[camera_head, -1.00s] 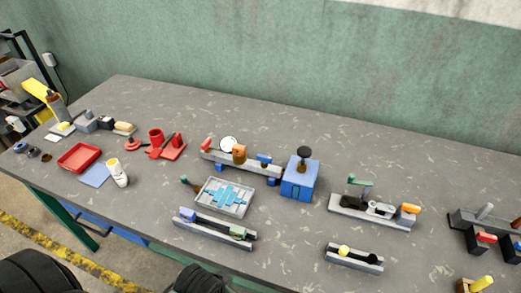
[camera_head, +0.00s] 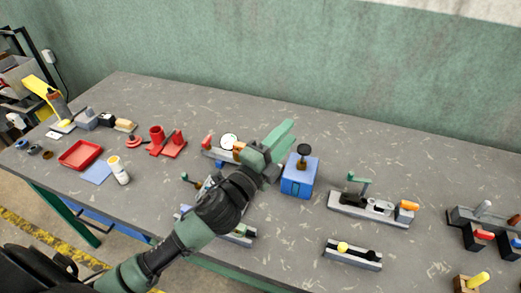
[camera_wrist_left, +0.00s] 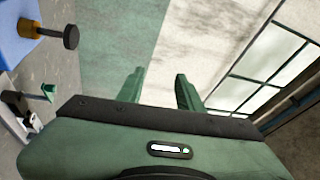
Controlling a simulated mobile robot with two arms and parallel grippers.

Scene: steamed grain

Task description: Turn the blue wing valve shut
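The blue wing valve is hidden in the head view behind my left gripper (camera_head: 284,142). It belongs to the pipe rig (camera_head: 212,152), whose left end, with a red handle (camera_head: 207,141) and a round gauge (camera_head: 229,141), still shows. My left gripper hovers over the right part of this rig, beside the blue box (camera_head: 299,184) with a black knob on top. In the left wrist view the two green fingers (camera_wrist_left: 158,75) stand apart with nothing between them. The wing valve is not in that view. My right gripper is in no view.
The blue box's black knob (camera_wrist_left: 71,37) is close at the left of the wrist view. A rig with a green lever (camera_head: 360,181) stands to the right. A tray and a grey rail lie partly under my left arm. The table behind the rig is clear.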

